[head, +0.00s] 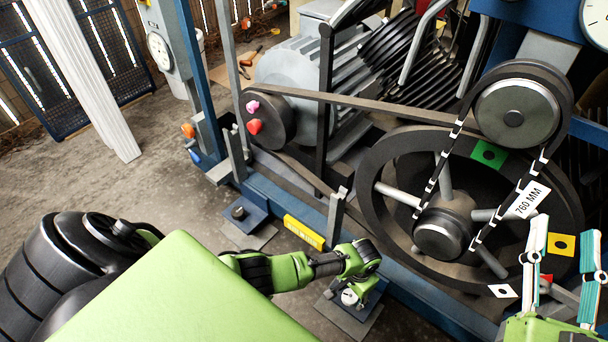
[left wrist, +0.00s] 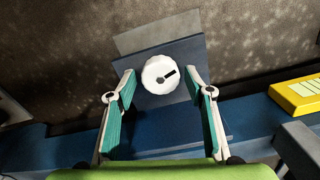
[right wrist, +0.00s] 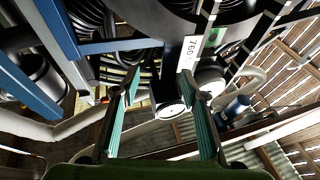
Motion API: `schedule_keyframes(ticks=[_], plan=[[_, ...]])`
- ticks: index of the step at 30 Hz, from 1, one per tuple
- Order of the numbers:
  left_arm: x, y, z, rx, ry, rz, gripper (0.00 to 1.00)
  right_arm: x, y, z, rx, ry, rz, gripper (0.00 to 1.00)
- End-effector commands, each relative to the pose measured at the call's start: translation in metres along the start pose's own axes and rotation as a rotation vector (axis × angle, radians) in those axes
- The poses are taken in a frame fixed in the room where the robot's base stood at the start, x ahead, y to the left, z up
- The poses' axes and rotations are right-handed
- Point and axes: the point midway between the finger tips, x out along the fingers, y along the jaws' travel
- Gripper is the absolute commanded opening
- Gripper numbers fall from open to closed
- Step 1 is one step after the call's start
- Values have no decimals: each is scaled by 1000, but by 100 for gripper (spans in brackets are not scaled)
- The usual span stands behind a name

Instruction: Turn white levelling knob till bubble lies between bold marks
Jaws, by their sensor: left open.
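In the head view the knob (head: 349,297) is partly covered by my left gripper (head: 362,275). In the left wrist view my left gripper (left wrist: 159,82) is open, with one finger on each side of the knob and small gaps between. My right gripper (head: 563,262) is open and empty, in front of the big flywheel. A yellow block (head: 304,232) with pale stripes sits on the blue rail; I cannot make out a bubble or marks.
The blue base rail (head: 262,193) runs beside the knob. The spoked flywheel (head: 375,160), belt and upper pulley (head: 516,112) stand behind. A second foot (head: 238,213) lies to the left. The floor (head: 110,185) at left is clear.

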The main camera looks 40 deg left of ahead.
Motion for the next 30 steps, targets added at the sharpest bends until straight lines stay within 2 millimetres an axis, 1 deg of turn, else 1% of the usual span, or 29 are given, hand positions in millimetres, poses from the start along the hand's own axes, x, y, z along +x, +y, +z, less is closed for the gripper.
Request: schedule_keyframes(ticks=[2, 14, 23, 30], plan=[[-1, 0, 0, 0, -1, 0, 48, 0, 0, 2, 0, -11, 0, 40], [-10, 0, 1, 0, -2, -1, 48, -8, 6, 47, -6, -235, 12, 40], [-17, 0, 1, 0, -2, -1, 48, -23, 11, 81, -10, -405, 22, 40], [-23, 0, 1, 0, -2, -1, 48, -40, 15, 105, -12, -541, 31, 40]])
